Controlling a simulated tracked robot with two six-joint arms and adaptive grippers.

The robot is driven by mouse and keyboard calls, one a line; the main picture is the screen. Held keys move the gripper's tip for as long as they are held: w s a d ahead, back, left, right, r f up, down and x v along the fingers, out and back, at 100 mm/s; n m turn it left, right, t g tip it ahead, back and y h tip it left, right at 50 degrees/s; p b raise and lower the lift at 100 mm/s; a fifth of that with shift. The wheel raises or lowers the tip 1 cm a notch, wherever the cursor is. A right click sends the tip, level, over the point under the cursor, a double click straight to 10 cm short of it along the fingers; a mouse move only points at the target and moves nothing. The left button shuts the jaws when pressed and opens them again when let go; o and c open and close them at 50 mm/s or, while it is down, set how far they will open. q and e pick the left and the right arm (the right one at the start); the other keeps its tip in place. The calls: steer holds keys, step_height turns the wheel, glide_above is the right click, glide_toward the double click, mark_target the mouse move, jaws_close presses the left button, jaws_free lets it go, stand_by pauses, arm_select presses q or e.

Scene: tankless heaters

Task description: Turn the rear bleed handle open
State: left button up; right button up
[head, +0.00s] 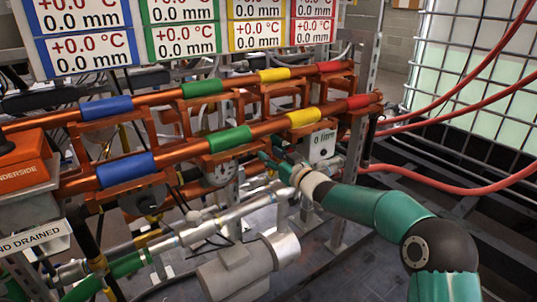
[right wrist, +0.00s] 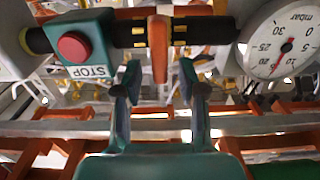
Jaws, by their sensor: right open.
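My right gripper (right wrist: 158,84) is open, with one finger on each side of the lever's line. The lever's end shows between and just beyond the fingertips, and I see no contact. In the head view my right gripper (head: 271,153) reaches in from the right, below the lower orange pipe. The lever cannot be made out there. My left gripper is not in view.
A red stop button on a green box (right wrist: 75,47) and a round mbar gauge (right wrist: 281,40) flank the lever. Orange pipes with coloured sleeves (head: 230,139) run above my right gripper. A grey motor (head: 235,270) and silver pipes lie below. Red hoses (head: 450,188) run off right.

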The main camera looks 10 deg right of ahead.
steer(key=shift+w+a, duration=0.3)
steer(key=shift+w, duration=0.35)
jaws_close()
